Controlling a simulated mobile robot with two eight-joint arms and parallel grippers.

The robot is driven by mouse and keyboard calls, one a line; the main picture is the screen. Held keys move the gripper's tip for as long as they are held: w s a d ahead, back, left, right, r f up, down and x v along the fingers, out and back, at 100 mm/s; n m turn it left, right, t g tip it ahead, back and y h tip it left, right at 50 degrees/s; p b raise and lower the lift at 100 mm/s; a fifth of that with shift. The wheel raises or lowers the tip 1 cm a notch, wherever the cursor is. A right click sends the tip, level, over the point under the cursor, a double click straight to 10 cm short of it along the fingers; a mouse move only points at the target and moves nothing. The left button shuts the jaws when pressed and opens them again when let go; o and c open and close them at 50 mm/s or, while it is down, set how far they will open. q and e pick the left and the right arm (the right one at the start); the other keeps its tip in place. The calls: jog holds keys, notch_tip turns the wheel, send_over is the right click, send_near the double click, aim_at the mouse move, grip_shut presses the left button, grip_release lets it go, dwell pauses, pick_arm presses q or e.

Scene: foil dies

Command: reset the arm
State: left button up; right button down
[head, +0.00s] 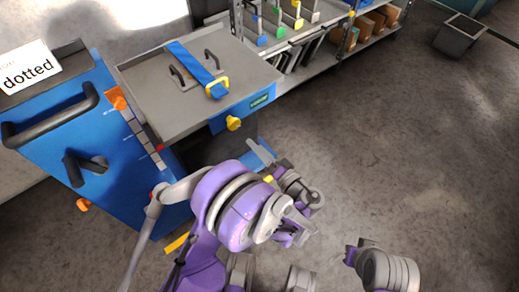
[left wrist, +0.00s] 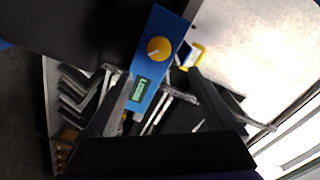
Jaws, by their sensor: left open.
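My left gripper (head: 284,168) is at the end of the purple and grey arm, in front of the grey-topped, blue-fronted machine (head: 147,82). It is small and partly hidden by the arm. In the left wrist view, the two dark fingers of the left gripper (left wrist: 163,92) stand apart with nothing held between them. Beyond them are the machine's yellow knob (left wrist: 159,49) and green display (left wrist: 139,89). A grey cylindrical part with dark ends, seemingly my right gripper (head: 356,252), shows at the lower right; its jaws are unclear.
A blue cabinet (head: 62,142) with black handles and a sign reading "dotted" (head: 30,68) stands at the left. A blue strap (head: 190,64) with a yellow buckle lies on the machine. Shelves (head: 318,67) and a grey bin (head: 459,37) stand behind. The floor at right is clear.

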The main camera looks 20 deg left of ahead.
dwell(0.6)
pick_arm(q)
jog(key=s+a+g+h, duration=0.6)
jog(key=s+a, duration=0.3)
jog(key=a, duration=0.1)
jog(key=s+d+n+h, duration=0.1)
jog(key=s+d+h, duration=0.3)
jog(key=s+h, duration=0.75)
notch_tip(320, 180, up, 27)
jog(key=s+y+p, duration=0.1)
jog(key=y+p, duration=0.2)
jog(key=p, duration=2)
jog(key=shift+s+d+t, duration=0.2)
jog(key=shift+s+t, duration=0.1)
jog(key=shift+s, duration=0.1)
pick_arm(e)
notch_tip(320, 180, up, 26)
jog(key=w+t, duration=0.1)
